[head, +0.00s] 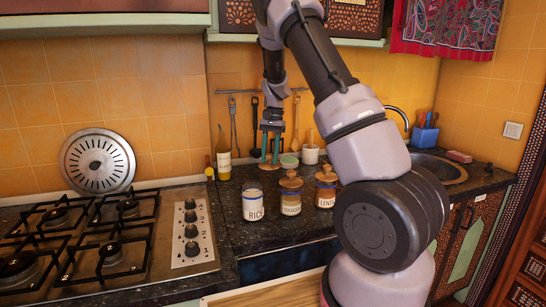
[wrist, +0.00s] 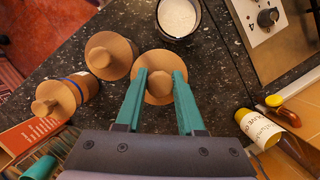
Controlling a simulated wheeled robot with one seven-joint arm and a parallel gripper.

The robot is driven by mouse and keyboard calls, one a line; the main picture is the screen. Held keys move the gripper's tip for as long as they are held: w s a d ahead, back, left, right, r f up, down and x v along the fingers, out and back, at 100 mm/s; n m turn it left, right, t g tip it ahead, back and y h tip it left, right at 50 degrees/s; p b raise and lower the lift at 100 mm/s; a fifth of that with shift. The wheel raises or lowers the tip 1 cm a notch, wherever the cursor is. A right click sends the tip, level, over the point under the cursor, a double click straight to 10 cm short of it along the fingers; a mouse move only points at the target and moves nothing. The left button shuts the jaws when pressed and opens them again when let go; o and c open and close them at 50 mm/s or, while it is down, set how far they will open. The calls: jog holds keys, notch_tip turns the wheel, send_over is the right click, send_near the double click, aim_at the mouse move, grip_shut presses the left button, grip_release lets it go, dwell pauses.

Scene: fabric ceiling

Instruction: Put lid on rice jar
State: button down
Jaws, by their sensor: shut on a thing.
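The rice jar (head: 253,203) stands upright and uncovered on the dark counter, labelled RICE. In the wrist view its open mouth shows white rice (wrist: 178,18) at the top. My gripper (head: 269,160), with teal fingers, is behind the jar and slightly right of it in the head view. In the wrist view my gripper (wrist: 161,74) is shut on the knob of a round brown wooden lid (wrist: 160,97). The lid is apart from the rice jar. I cannot tell whether the lid still touches the counter.
Two lidded jars, a middle one (head: 291,195) and the lentil jar (head: 326,188), stand right of the rice jar. An oil bottle (head: 223,155) stands at the back left. The stove (head: 188,225) is left and the sink (head: 440,170) right. Utensils hang behind my gripper.

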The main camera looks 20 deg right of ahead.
jog(key=m, duration=0.1)
jog(key=s+a+m, duration=0.1)
jog(key=shift+a+r+m, duration=0.3)
jog(key=shift+r, duration=0.05)
jog(key=s+a+r+m+t+y, duration=0.1)
jog(key=s+a+r+m+t, duration=0.15)
jog(key=s+a+m, duration=0.55)
jog(key=w+d+f+m, duration=0.1)
jog(key=w+f, duration=0.2)
jog(key=f, duration=0.3)
jog(key=shift+d+m, duration=0.4)
jog(key=shift+w+f, duration=0.15)
jog(key=shift+f, duration=0.35)
dwell(1.1)
grip_release()
dwell(0.4)
